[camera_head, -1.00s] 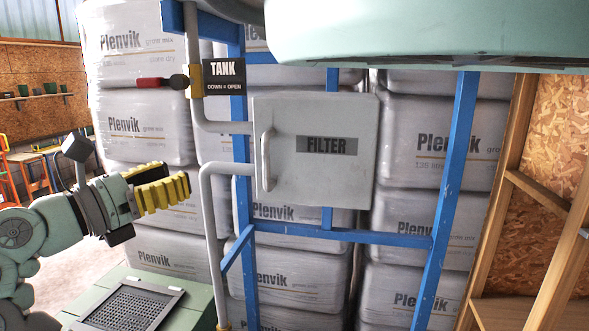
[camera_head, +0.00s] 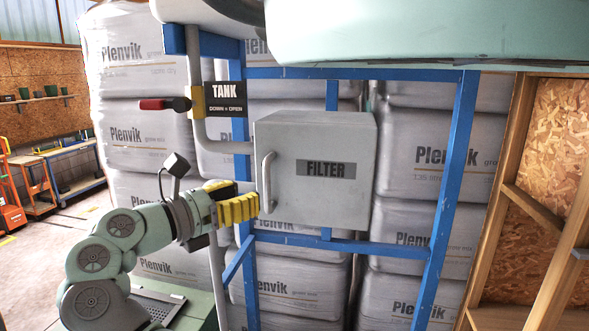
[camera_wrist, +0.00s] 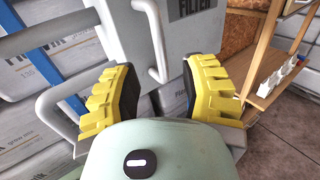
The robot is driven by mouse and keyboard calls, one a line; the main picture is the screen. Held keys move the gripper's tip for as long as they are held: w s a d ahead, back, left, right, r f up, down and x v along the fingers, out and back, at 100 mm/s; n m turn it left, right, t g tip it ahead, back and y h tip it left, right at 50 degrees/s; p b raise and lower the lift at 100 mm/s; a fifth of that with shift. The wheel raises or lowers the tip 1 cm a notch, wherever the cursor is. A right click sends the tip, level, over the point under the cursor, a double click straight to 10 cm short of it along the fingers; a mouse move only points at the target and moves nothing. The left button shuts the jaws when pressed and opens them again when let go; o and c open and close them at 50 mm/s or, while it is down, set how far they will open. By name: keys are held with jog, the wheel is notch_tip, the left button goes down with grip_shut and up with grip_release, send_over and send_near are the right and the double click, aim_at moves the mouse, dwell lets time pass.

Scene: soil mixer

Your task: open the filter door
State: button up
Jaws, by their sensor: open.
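The filter door (camera_head: 335,190) is the front of a grey box with a dark FILTER label (camera_head: 326,169); it looks shut. Its vertical grey bar handle (camera_head: 267,181) is on the door's left side. My gripper (camera_head: 256,207), with yellow ribbed fingers, is just left of the handle's lower part in the head view. In the wrist view the open fingers (camera_wrist: 160,92) stand on either side of the handle (camera_wrist: 155,45), which lies ahead and between them. I cannot tell if the handle is inside the jaws; no contact shows.
A blue frame (camera_head: 450,180) surrounds the box. A grey pipe (camera_head: 222,143) runs left of it, with a red TANK valve handle (camera_head: 158,104) above my arm. Wrapped Plenvik bales (camera_head: 430,210) stand behind. A wooden shelf frame (camera_head: 500,200) is on the right.

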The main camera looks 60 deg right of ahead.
aim_at(265, 187)
jog(key=d+p, duration=0.1)
jog(key=d, duration=0.1)
jog(key=s+d+p, duration=0.1)
jog(key=d+p, duration=0.1)
jog(key=d, duration=0.1)
jog(key=shift+s+d+r+p, duration=0.1)
jog(key=shift+s+r+p, duration=0.1)
jog(key=shift+p, duration=0.1)
jog(key=shift+d+f, duration=0.15)
jog(key=shift+d, duration=0.3)
jog(key=shift+o, duration=0.5)
grip_shut()
jog(key=shift+w, duration=0.1)
